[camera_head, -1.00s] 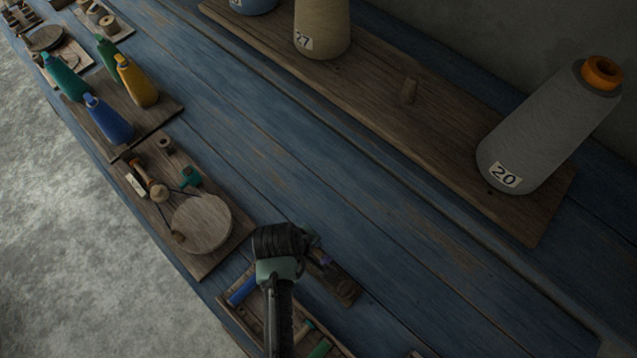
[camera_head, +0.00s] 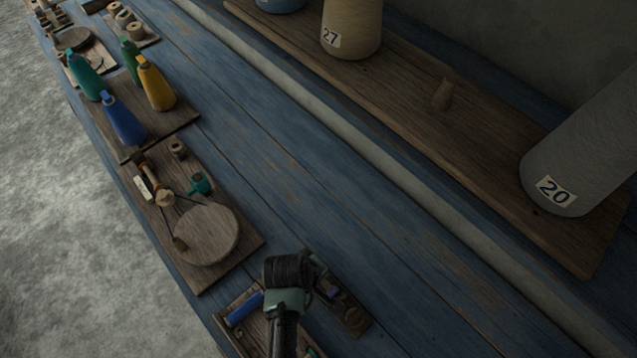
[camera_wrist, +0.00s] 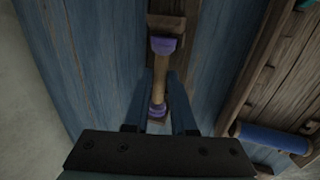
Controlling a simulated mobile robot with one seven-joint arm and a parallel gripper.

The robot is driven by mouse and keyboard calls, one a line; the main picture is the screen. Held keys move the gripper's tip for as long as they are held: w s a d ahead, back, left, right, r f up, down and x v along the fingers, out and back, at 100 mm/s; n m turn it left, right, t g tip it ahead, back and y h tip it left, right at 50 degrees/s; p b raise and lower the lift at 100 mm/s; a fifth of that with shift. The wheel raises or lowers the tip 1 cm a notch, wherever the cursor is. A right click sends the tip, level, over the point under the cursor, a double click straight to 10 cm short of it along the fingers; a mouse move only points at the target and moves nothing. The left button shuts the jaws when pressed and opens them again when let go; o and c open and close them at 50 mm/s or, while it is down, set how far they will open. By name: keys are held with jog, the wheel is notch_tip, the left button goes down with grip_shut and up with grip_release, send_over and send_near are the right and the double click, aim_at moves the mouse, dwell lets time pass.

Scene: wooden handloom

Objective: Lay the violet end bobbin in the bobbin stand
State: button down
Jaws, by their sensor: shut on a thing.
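The violet end bobbin (camera_wrist: 159,74) has a pale wooden shaft and violet ends. In the wrist view it lies lengthwise between the fingers of my gripper (camera_wrist: 160,80), which is shut on its shaft. The bobbin stand (camera_wrist: 168,23) is a dark wooden piece under and in line with the bobbin, with parts showing past both violet ends. Whether the bobbin touches it cannot be told. In the head view the stand (camera_head: 352,319) lies beside my gripper (camera_head: 314,270), with a small violet patch of the bobbin (camera_head: 333,291) over it. My wrist hides the rest.
A wooden tray (camera_head: 231,301) with a blue bobbin (camera_head: 244,309) is close by on the left. A board with a round disc (camera_head: 207,235) lies beyond it. A grey cone marked 20 (camera_head: 585,150) stands on a raised shelf at right. Blue planks between are bare.

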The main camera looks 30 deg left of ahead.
jog(key=c, duration=0.7)
grip_release()
jog(key=shift+o, duration=0.2)
jog(key=v, duration=1.3)
jog(key=shift+f, duration=0.1)
